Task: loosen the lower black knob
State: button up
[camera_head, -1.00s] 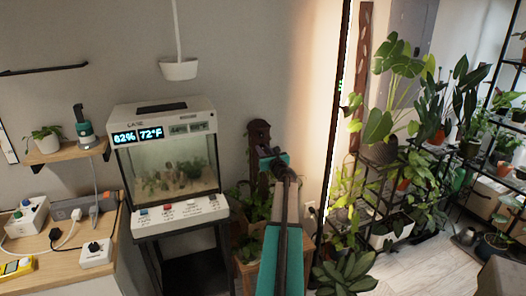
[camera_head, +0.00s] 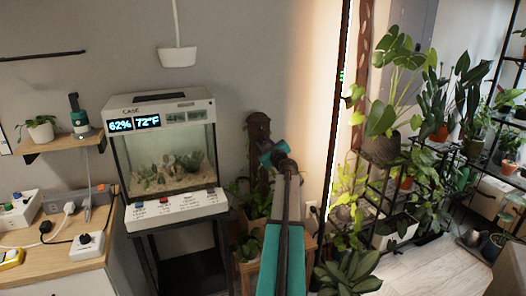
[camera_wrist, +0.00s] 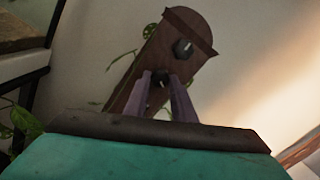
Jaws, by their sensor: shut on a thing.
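A dark brown wooden post (camera_head: 258,128) stands against the wall right of the terrarium. In the wrist view the post (camera_wrist: 150,60) looks slanted and carries two black knobs on its face. The upper black knob (camera_wrist: 183,49) is clear of my gripper. The lower black knob (camera_wrist: 160,79) sits between the two fingertips of my gripper (camera_wrist: 161,77), which is shut on it. In the head view my gripper (camera_head: 268,150) is in front of the post, and my arm hides the lower knob.
A terrarium case (camera_head: 172,160) with a lit display stands left of the post on a dark stand. Leafy plants (camera_head: 250,203) surround the post's base. A tall plant shelf (camera_head: 410,180) is on the right. A wooden counter (camera_head: 60,262) with plugs and boxes is at left.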

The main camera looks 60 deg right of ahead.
jog(key=n+b, duration=0.6)
jog(key=b, duration=0.1)
jog(key=shift+w+b, duration=0.15)
jog(key=shift+b, duration=0.15)
jog(key=n+b, duration=0.6)
jog(key=b, duration=0.1)
jog(key=shift+n+b, duration=0.3)
jog(key=shift+b, duration=0.05)
jog(key=n+b, duration=0.6)
jog(key=b, duration=0.1)
jog(key=shift+r+n+b, duration=0.1)
jog(key=shift+n+b, duration=0.2)
jog(key=shift+n, duration=0.1)
jog(key=n+b, duration=0.2)
jog(key=shift+n, duration=0.3)
jog(key=shift+r+n+b, duration=0.2)
jog(key=shift+n+b, duration=0.9)
jog(key=shift+b, duration=0.1)
jog(key=o, duration=1)
jog(key=shift+o, duration=0.3)
